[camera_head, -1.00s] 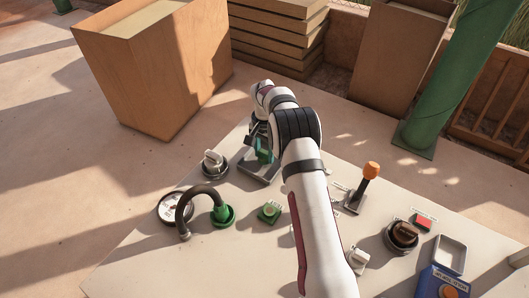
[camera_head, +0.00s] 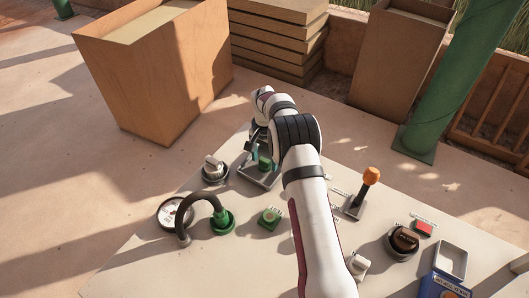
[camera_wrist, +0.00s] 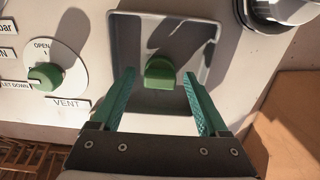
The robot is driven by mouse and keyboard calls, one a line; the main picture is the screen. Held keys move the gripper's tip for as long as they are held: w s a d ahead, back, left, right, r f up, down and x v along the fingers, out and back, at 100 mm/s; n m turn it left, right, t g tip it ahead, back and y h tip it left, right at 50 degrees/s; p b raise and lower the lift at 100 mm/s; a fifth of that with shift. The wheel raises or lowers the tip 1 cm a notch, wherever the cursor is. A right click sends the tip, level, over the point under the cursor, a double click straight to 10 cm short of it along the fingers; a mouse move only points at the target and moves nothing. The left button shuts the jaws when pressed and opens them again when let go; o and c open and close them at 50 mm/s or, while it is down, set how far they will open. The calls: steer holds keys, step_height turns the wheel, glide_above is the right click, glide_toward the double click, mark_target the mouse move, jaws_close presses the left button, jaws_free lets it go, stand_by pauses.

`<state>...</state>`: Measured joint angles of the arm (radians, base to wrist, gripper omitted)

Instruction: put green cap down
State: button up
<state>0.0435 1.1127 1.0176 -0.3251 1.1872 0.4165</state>
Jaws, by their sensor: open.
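The green cap (camera_wrist: 160,72) sits in a shallow grey tray (camera_wrist: 125,50), near its middle in the wrist view. It also shows in the head view (camera_head: 264,163), partly crowded by my gripper. My gripper (camera_wrist: 158,77) is open, with one green finger on each side of the cap and a visible gap to both. Nothing is held between the fingers. In the head view my gripper (camera_head: 257,148) is over the tray (camera_head: 253,176), partly hidden by my arm.
A green vent knob (camera_wrist: 46,77) on a white dial lies left of the tray in the wrist view.

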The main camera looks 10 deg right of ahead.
mark_target(264, 159)
step_height(264, 159, up, 12)
steer(key=s+a+r+n, duration=0.1)
steer(key=s+a+r, duration=0.1)
steer(key=s+r, duration=0.8)
steer(key=s+a+f+n+y, duration=0.1)
steer(key=s+a, duration=0.1)
steer(key=s, duration=1.3)
steer(key=s+a+f+n, duration=0.1)
steer(key=s, duration=1.4)
steer(key=shift+s+a+y, duration=0.35)
steer(key=shift+a+y, duration=0.05)
